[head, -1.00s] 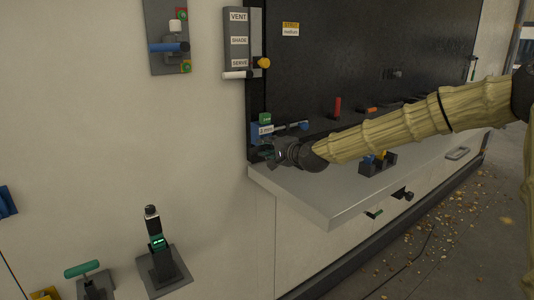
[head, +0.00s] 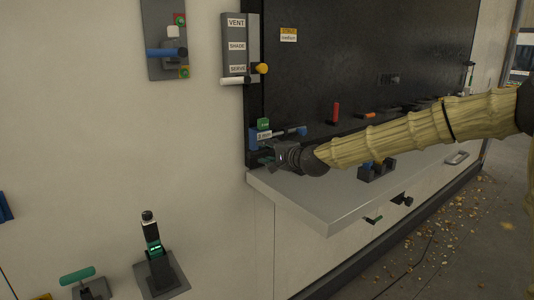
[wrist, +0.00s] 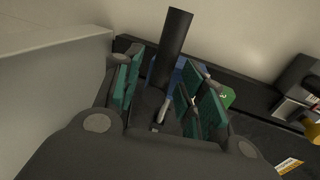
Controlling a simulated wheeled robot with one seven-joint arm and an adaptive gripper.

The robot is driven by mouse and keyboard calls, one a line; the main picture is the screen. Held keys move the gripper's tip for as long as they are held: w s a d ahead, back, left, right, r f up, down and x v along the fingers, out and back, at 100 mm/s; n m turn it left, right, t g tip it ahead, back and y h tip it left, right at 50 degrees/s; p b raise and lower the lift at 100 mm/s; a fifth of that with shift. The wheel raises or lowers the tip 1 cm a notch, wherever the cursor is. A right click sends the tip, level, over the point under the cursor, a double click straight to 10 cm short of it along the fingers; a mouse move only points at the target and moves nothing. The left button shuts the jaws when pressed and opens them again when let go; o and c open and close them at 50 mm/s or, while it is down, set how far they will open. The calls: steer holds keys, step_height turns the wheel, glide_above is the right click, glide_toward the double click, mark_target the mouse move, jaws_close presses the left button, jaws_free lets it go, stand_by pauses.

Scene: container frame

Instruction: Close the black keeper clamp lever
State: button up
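A black cylindrical lever (wrist: 174,45) stands up in the wrist view, its lower part between the fingers of my gripper (wrist: 160,85). A blue block (wrist: 190,72) with a green tag (wrist: 227,97) lies behind it. In the head view the blue block (head: 256,139) and green tag (head: 263,124) sit at the left end of the counter, at the edge of the dark panel. My gripper (head: 268,154) is just below them. Its teal finger pads are apart, with visible gaps beside the lever. In the head view the lever is hidden or too small to make out.
The grey counter (head: 325,212) lies under my arm, with a black fixture (head: 376,171) on it. A switch plate (head: 238,50) with a yellow knob (head: 261,69) is above. A black lever with a green display (head: 151,238) stands lower left. The pale wall between is clear.

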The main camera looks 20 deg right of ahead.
steer(key=shift+a, duration=0.25)
steer(key=shift+s+r, duration=0.1)
steer(key=shift+s, duration=0.1)
steer(key=v, duration=1.1)
steer(key=shift+s+d, duration=0.3)
steer(key=shift+d, duration=0.1)
